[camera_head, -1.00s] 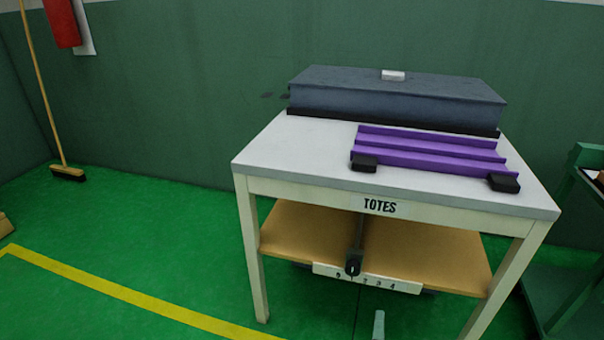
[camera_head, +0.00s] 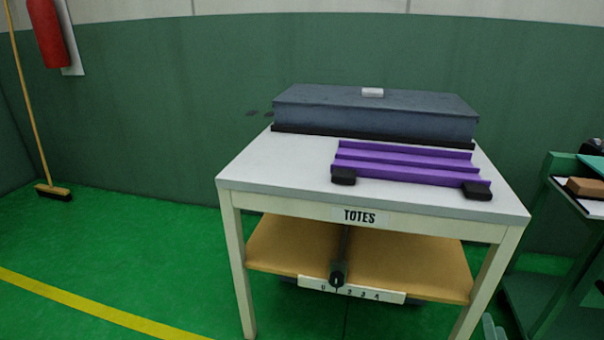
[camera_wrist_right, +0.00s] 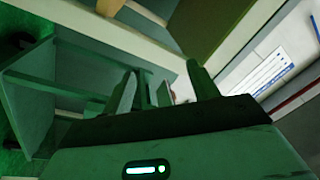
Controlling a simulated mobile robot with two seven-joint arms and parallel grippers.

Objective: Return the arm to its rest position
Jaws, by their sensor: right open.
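My right gripper (camera_head: 491,328) shows only as pale fingertips at the bottom edge of the head view, just right of the table's front right leg. In the right wrist view the gripper (camera_wrist_right: 161,88) has its two fingers spread, with nothing between them. It is low, below the tabletop's height in the picture. Dark green frame parts (camera_wrist_right: 35,85) show at the left of that view, and a pale beam crosses above the fingers. My left gripper is not in view.
A white table (camera_head: 275,180) labelled TOTES holds a grey-blue box (camera_head: 375,115) and a purple ridged rack (camera_head: 400,163). Its wooden lower shelf (camera_head: 400,262) has a numbered dial strip. A green cart (camera_head: 545,300) stands at the right.

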